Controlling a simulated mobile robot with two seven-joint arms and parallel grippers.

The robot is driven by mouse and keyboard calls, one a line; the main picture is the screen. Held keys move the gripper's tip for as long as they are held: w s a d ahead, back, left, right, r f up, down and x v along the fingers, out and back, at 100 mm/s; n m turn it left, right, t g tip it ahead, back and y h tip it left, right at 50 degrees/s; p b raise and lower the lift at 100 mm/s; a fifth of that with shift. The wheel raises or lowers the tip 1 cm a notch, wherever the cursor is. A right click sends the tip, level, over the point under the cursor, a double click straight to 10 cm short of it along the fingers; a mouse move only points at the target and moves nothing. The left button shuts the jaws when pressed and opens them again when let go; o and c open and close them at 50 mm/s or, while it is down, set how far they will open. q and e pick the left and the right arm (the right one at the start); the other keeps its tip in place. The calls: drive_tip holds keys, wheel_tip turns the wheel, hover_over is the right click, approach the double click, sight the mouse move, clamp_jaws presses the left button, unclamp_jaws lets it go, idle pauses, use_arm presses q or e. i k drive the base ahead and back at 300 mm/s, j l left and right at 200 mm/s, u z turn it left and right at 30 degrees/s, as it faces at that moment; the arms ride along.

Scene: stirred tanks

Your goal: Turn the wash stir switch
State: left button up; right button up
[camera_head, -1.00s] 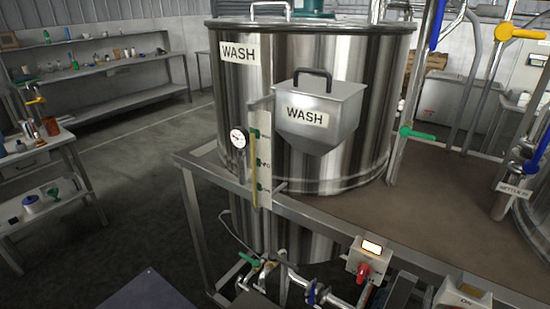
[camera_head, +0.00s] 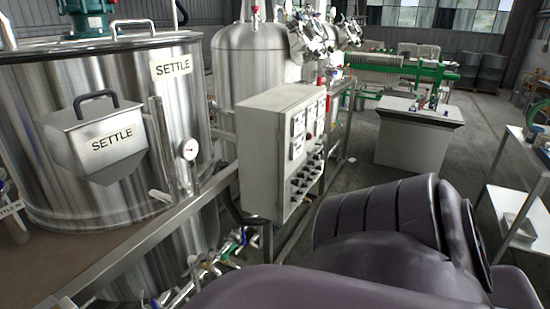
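A light grey control box (camera_head: 264,140) stands right of the tank marked SETTLE (camera_head: 178,105). Its narrow front faces right and is seen at a steep angle. Several small labelled panels are on its upper part and a column of dark knobs or switches (camera_head: 302,182) is below. Their labels are too small to read, so I cannot tell which one is the wash stir switch. The tank marked WASH is not in this view. Neither of my grippers is in view; only a dark purple link of my own arm fills the lower right.
A metal rail (camera_head: 150,232) runs in front of the SETTLE tank, with pipes and coloured valves (camera_head: 215,262) below it. A white block-like table (camera_head: 412,140) and green machinery (camera_head: 425,72) stand farther back. Grey floor (camera_head: 368,160) is open between the box and the table.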

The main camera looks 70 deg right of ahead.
sight(296, 182)
drive_tip(key=k+l+z, duration=0.35)
drive_tip(key=z, duration=2)
drive_tip(key=i+j, duration=0.05)
